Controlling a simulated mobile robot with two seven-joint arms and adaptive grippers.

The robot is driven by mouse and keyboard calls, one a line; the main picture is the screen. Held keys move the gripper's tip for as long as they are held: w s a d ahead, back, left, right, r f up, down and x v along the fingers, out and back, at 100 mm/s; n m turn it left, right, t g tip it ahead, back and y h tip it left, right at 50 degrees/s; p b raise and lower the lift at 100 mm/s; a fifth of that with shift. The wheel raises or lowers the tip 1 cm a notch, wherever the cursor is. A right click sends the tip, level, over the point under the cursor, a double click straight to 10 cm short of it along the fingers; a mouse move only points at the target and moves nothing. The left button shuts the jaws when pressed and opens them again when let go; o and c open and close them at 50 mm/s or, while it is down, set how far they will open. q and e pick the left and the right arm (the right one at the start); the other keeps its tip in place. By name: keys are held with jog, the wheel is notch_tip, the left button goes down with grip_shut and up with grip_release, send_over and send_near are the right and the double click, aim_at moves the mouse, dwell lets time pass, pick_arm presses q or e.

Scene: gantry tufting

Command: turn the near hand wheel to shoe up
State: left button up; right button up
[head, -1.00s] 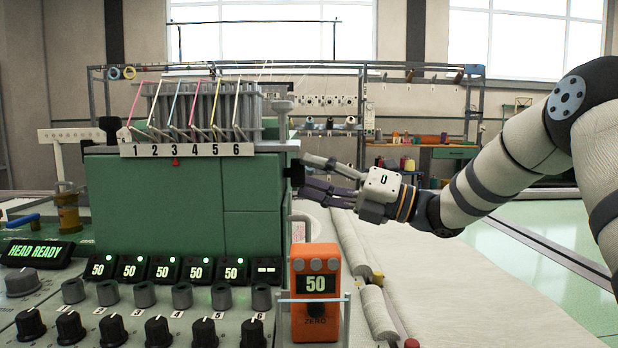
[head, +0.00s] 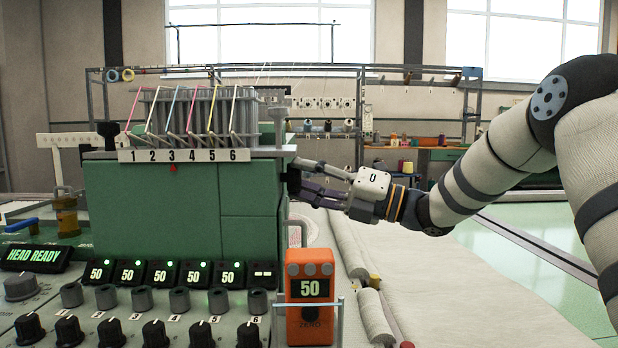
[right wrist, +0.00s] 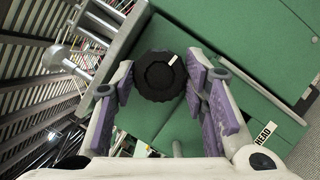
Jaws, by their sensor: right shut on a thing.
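The near hand wheel is a black, knurled round knob (right wrist: 160,76) with a white mark near its upper right rim. It sits on the right side of the green machine head (head: 152,205). In the right wrist view it lies between the purple-padded fingers of my right gripper (head: 298,177), which are shut on it from both sides. In the head view the fingers reach the machine's right side from the right and mostly hide the wheel. I cannot make out any shoe position marking. My left gripper is not in view.
A control panel with black knobs (head: 68,330) and an orange counter box (head: 308,289) reading 50 stand in front. Pale cloth (head: 450,290) with rolled pieces lies to the right.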

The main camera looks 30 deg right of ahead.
jog(key=shift+r+m+g+h+p, duration=0.15)
jog(key=shift+m+g+h, duration=0.5)
jog(key=shift+m, duration=1.85)
jog(key=shift+r+m+g+h+p, duration=0.15)
jog(key=shift+m+g, duration=0.95)
jog(key=shift+m, duration=1.4)
jog(key=shift+r+m+g+h+p, duration=0.1)
jog(key=shift+m+g+h, duration=0.6)
jog(key=shift+m, duration=1.8)
jog(key=shift+g, duration=0.25)
jog(key=o, duration=0.9)
jog(key=shift+c, duration=0.2)
jog(key=v, duration=1.2)
jog(key=shift+w+d+f, duration=0.1)
jog(key=shift+f, duration=0.05)
